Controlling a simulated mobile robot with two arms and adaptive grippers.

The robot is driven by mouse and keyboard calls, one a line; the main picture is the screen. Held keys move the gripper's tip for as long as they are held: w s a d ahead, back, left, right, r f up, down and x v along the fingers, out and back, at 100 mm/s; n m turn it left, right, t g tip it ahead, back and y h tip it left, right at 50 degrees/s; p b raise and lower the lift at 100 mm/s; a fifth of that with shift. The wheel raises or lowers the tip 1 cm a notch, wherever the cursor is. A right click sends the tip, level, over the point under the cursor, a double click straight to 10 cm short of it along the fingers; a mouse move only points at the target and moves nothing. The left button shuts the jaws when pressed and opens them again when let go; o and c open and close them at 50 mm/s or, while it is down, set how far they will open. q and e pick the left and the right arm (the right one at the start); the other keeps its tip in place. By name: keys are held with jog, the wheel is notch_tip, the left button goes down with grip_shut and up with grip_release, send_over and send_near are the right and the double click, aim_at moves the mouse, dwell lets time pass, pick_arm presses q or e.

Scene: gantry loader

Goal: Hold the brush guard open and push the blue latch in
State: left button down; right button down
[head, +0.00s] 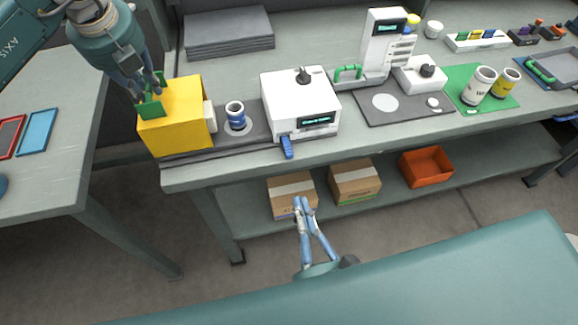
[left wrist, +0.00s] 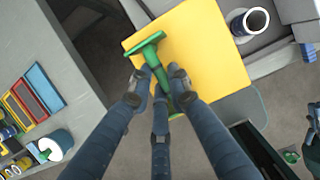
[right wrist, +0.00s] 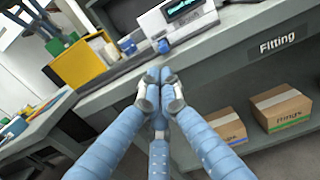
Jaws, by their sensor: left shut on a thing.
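The yellow box (head: 178,112), which seems to be the brush guard, stands at the bench's left end with a green T-shaped handle (head: 152,104). My left gripper (head: 148,88) is shut on that handle; the left wrist view shows its fingers around the green stem (left wrist: 155,66). The blue latch (head: 287,147) sticks out low on the front of the white machine (head: 300,100). It also shows in the right wrist view (right wrist: 162,46). My right gripper (head: 303,202) is empty, its fingertips together (right wrist: 158,76), in front of the bench and below the latch, apart from it.
A blue-and-white cylinder (head: 236,116) stands on a plate between the yellow box and the machine. Cardboard boxes (head: 354,182) and an orange bin (head: 427,166) sit on the lower shelf. The bench edge lies just beyond my right gripper. A side table (head: 60,165) is at left.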

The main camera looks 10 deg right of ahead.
aim_at(286, 158)
pick_arm(q)
jog(key=shift+w+r, duration=0.2)
jog(key=shift+r, duration=0.1)
pick_arm(e)
jog(key=w, duration=1)
jog(key=shift+w, duration=0.15)
jog(key=w, duration=0.3)
pick_arm(q)
jog(key=shift+s, duration=0.15)
pick_arm(e)
jog(key=shift+r, duration=0.1)
jog(key=shift+s, duration=0.4)
pick_arm(q)
jog(key=shift+f, duration=0.1)
pick_arm(e)
jog(key=s, duration=1.3)
jog(key=shift+s, duration=0.15)
